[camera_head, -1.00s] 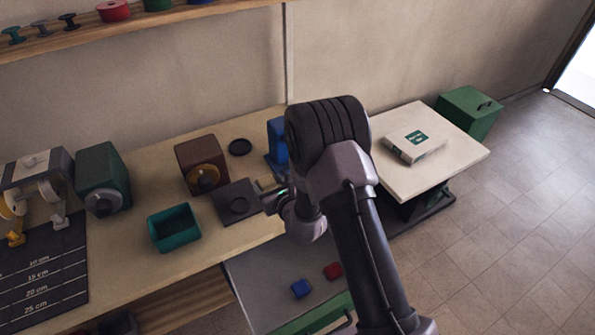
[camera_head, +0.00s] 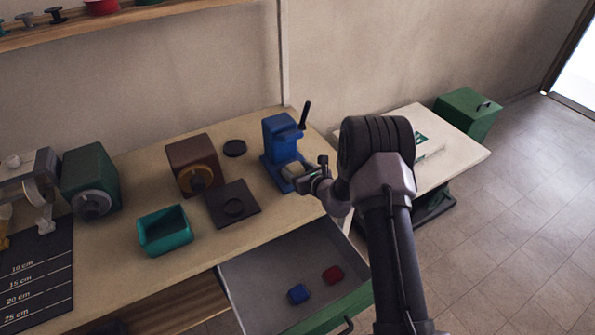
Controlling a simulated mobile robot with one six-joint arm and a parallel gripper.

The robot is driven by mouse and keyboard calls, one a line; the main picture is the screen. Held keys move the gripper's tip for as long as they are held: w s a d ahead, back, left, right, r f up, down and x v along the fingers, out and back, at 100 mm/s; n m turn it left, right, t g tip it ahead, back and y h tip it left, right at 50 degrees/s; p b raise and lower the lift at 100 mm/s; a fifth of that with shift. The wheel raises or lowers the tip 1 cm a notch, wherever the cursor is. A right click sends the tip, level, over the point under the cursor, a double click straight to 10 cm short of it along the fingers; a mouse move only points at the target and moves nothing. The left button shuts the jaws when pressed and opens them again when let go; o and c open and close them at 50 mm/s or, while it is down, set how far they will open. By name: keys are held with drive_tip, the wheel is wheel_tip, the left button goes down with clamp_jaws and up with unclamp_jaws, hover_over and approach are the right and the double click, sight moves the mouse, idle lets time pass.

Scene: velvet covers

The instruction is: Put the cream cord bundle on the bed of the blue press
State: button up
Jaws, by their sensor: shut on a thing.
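The blue press (camera_head: 279,138) stands near the right end of the workbench, with a dark lever (camera_head: 305,116) at its upper right. My gripper (camera_head: 303,177) is at the press's front, low by its bed. It is shut on the cream cord bundle (camera_head: 293,170), of which a small pale part shows at the press bed. The jaws hide the rest of the bundle. I cannot tell whether the bundle touches the bed.
A dark square plate (camera_head: 218,212), a teal tray (camera_head: 150,232) and a brown machine (camera_head: 188,153) stand to the left on the bench. An open drawer (camera_head: 262,285) holds a blue and a red item. A pale table (camera_head: 465,158) is at the right.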

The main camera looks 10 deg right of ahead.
drive_tip(key=shift+s+f+b, duration=0.1)
drive_tip(key=shift+f+b, duration=0.35)
drive_tip(key=shift+f, duration=0.15)
